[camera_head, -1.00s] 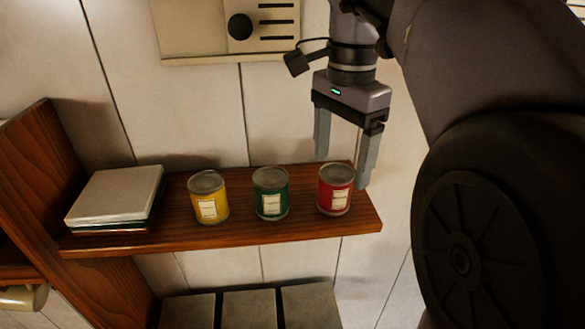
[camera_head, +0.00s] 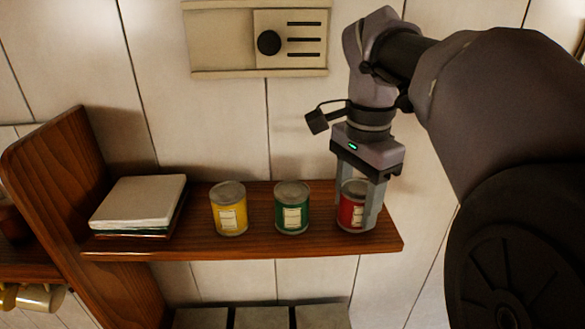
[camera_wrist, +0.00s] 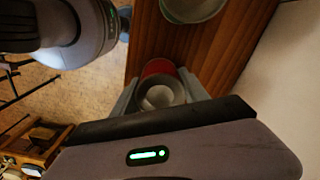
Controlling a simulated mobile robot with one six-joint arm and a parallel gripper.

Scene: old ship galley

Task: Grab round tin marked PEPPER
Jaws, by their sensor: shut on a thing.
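Three round tins stand in a row on a wooden shelf (camera_head: 150,248): a yellow tin (camera_head: 229,209), a green tin (camera_head: 292,209) and a red tin (camera_head: 350,212). Each has a pale label, too small to read, so I cannot tell which says PEPPER. My gripper (camera_head: 354,216) points down at the right end of the shelf, shut on the red tin with one finger on each side. In the wrist view the red tin (camera_wrist: 158,68) sits between the fingers, and the green tin (camera_wrist: 192,8) shows at the top edge. The red tin stands upright on the shelf.
A stack of books or boxes (camera_head: 138,202) lies at the shelf's left, beside a wooden side panel (camera_head: 75,180). A wall panel with a black knob (camera_head: 290,40) hangs above. Grey blocks (camera_head: 262,318) show below.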

